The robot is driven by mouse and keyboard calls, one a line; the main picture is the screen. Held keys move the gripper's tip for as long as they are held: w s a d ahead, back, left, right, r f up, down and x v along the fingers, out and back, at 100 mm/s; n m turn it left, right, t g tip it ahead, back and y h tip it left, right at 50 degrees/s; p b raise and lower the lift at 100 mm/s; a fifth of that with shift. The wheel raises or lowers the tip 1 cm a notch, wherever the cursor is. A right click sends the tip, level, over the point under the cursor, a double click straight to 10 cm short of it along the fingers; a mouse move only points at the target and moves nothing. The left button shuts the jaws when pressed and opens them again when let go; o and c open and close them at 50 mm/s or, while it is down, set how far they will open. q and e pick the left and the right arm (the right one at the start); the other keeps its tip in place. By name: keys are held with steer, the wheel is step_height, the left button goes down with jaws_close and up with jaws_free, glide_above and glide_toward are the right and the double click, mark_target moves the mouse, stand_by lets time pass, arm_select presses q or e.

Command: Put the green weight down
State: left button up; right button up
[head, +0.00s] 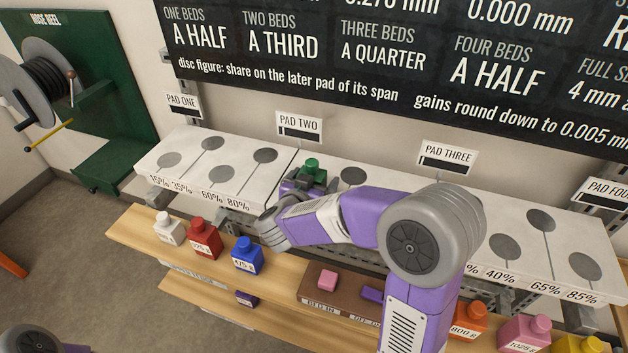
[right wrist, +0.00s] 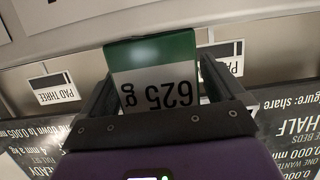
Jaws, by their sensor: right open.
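The green weight (head: 313,166) is at the left end of the second white pad board (head: 405,192), just right of the seam below the PAD TWO sign. My right gripper (head: 306,180) is at the weight, and its wrist and arm hide the weight's lower part and the board around it. In the right wrist view the green weight (right wrist: 150,50) shows its label, 625 g, upside down between my fingers. The fingers are open on either side of it. I cannot tell whether its base touches the board. My left gripper is not in view.
White (head: 169,229), red (head: 204,239) and blue (head: 247,255) weights stand on the wooden shelf (head: 130,232) in front. Orange (head: 468,322), pink (head: 523,334) and yellow weights are at the right. The first pad board (head: 187,187) is bare. A hose reel (head: 50,80) is at the far left.

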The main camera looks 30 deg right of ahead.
steer(key=p+v, duration=0.3)
steer(key=v, duration=0.9)
